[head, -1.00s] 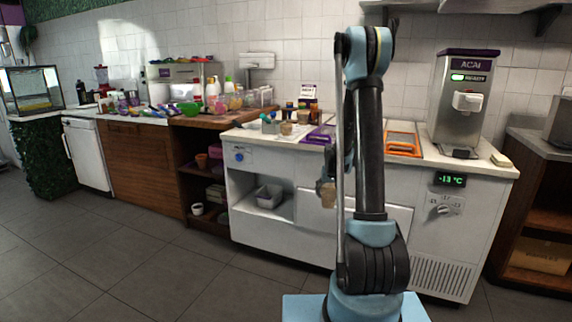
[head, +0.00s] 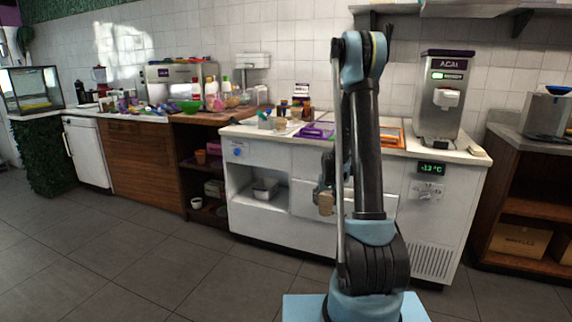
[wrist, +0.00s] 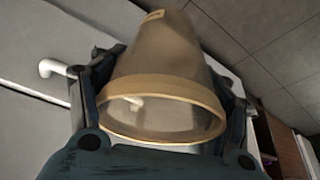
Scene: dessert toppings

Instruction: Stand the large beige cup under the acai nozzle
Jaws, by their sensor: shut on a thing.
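The large beige cup (wrist: 165,70) fills the middle of the wrist view, its round rim toward the camera. My gripper (wrist: 160,100) is shut on it, a finger on each side. In the head view the cup (head: 325,201) is small and hangs low in front of the white counter, left of my arm, with my gripper (head: 322,185) partly hidden there. The acai machine (head: 443,95) stands on the counter at the right, with its white nozzle part (head: 446,98) on the front. The cup is well away from the nozzle, lower and to the left.
The white counter (head: 270,190) has purple (head: 316,131) and orange (head: 391,137) framed openings on top. Bottles and bowls crowd the wooden counter (head: 205,119) to the left. A wooden shelf unit (head: 525,190) stands at the right. The grey floor (head: 150,260) at the front left is clear.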

